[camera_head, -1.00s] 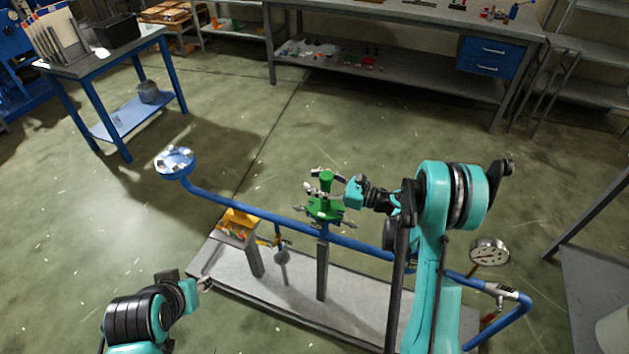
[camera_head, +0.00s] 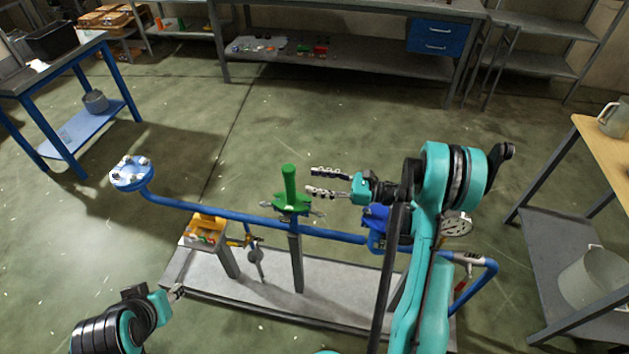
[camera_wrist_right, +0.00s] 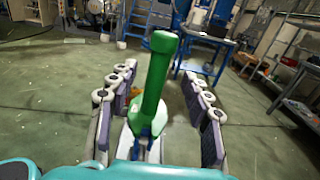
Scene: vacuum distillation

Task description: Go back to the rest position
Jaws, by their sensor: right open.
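The green valve handle (camera_head: 289,187) stands upright on the blue pipe (camera_head: 216,213). My right gripper (camera_head: 311,180) is open and empty just right of the handle, with its fingers pointing toward it and a small gap between. In the right wrist view, the green handle (camera_wrist_right: 158,75) shows ahead between the spread fingers of my right gripper (camera_wrist_right: 161,85). My left gripper (camera_head: 176,292) is at the lower left, near the left end of the grey base; its fingers are too small to judge.
The pipe has a bolted flange (camera_head: 131,174) at its left end and a pressure gauge (camera_head: 456,224) at right, partly behind my right arm. The grey base (camera_head: 290,301) lies below. A blue table (camera_head: 88,126) stands left, a shelf table (camera_head: 546,250) right. Open floor lies behind the pipe.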

